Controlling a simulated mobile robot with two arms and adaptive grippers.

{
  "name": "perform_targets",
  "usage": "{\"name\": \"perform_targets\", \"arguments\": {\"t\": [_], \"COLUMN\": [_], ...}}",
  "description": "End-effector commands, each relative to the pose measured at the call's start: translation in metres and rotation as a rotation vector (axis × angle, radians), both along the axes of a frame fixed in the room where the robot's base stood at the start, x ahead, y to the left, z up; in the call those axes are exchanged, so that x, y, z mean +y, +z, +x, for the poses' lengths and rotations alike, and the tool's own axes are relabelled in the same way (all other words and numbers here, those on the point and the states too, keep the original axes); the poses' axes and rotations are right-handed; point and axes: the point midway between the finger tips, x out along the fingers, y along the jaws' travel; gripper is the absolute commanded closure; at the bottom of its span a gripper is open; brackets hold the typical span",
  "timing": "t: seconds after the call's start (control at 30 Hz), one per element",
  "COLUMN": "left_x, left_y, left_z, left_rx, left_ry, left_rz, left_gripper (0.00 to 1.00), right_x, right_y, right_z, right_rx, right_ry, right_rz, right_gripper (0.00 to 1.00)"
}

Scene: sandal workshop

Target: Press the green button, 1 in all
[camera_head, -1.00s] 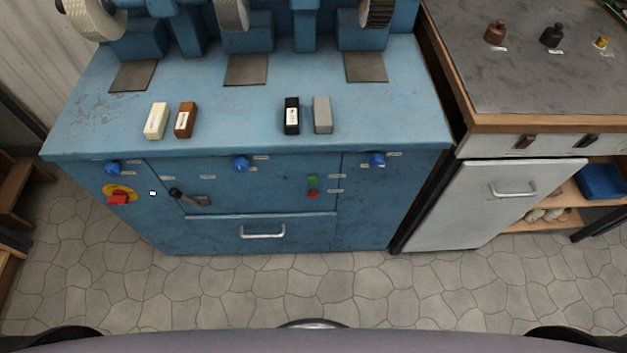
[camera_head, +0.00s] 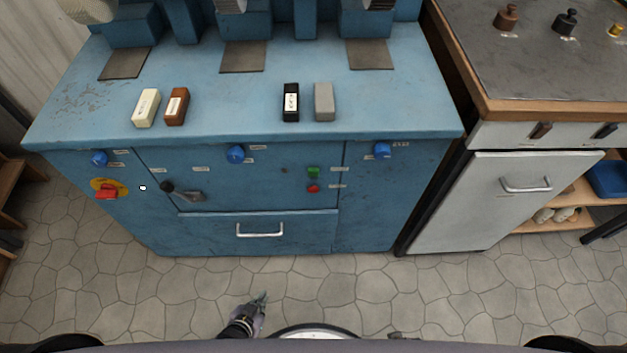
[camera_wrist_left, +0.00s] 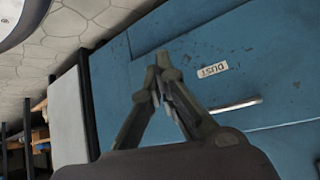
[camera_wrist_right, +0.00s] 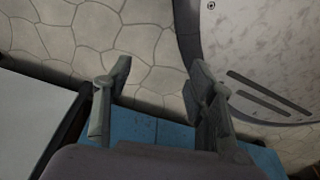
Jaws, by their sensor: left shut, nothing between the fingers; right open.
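The green button (camera_head: 313,172) is on the front panel of the blue machine cabinet (camera_head: 250,227), just above a red button (camera_head: 313,188). My left gripper (camera_head: 262,298) shows low in the head view, over the floor in front of the cabinet, apart from the button. In the left wrist view its fingers (camera_wrist_left: 158,75) are shut and empty, with the blue cabinet front behind them. My right gripper (camera_wrist_right: 160,75) is open and empty in the right wrist view. In the head view only a small bit at the bottom edge may belong to the right arm. The button is unobstructed.
Blue knobs (camera_head: 235,154), a red switch on yellow (camera_head: 107,190), a dark lever (camera_head: 182,191) and a drawer handle (camera_head: 260,230) are on the cabinet front. Several small blocks (camera_head: 291,102) lie on top. A white-doored cabinet (camera_head: 490,205) stands at right. The floor in front is clear.

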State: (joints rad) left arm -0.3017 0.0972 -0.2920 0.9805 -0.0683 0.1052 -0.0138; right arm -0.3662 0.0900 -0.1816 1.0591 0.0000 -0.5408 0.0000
Motion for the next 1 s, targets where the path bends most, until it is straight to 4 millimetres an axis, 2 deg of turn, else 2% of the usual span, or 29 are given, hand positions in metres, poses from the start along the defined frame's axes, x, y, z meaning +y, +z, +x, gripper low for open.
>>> {"name": "perform_targets", "arguments": {"t": [0.03,0.2,0.27,0.4,0.53,0.7,0.83,1.0], "left_x": [-0.012,-0.051,-0.064,-0.095,-0.119,-0.138,-0.145,-0.147], "left_y": [0.005,0.057,0.079,0.137,0.195,0.26,0.292,0.309], "left_z": [0.02,0.075,0.09,0.115,0.124,0.118,0.11,0.104], "left_rx": [-0.076,-0.332,-0.426,-0.648,-0.855,-1.075,-1.18,-1.234], "left_ry": [-0.021,-0.087,-0.109,-0.163,-0.211,-0.258,-0.278,-0.288], "left_rz": [-0.023,-0.103,-0.133,-0.211,-0.288,-0.374,-0.419,-0.442], "left_gripper": [1.0,1.0,1.0,1.0,1.0,1.0,1.0,1.0], "right_x": [0.002,0.007,0.008,0.011,0.014,0.015,0.015,0.015], "right_y": [-0.005,0.003,0.008,0.021,0.036,0.058,0.07,0.078], "right_z": [0.011,0.04,0.05,0.071,0.085,0.098,0.101,0.103], "right_rx": [-0.012,-0.031,-0.038,-0.056,-0.072,-0.089,-0.096,-0.1], "right_ry": [-0.002,-0.007,-0.009,-0.013,-0.016,-0.019,-0.021,-0.021], "right_rz": [0.002,0.004,0.005,0.007,0.01,0.011,0.012,0.011], "right_gripper": [0.49,0.49,0.49,0.49,0.49,0.49,0.49,0.49]}}
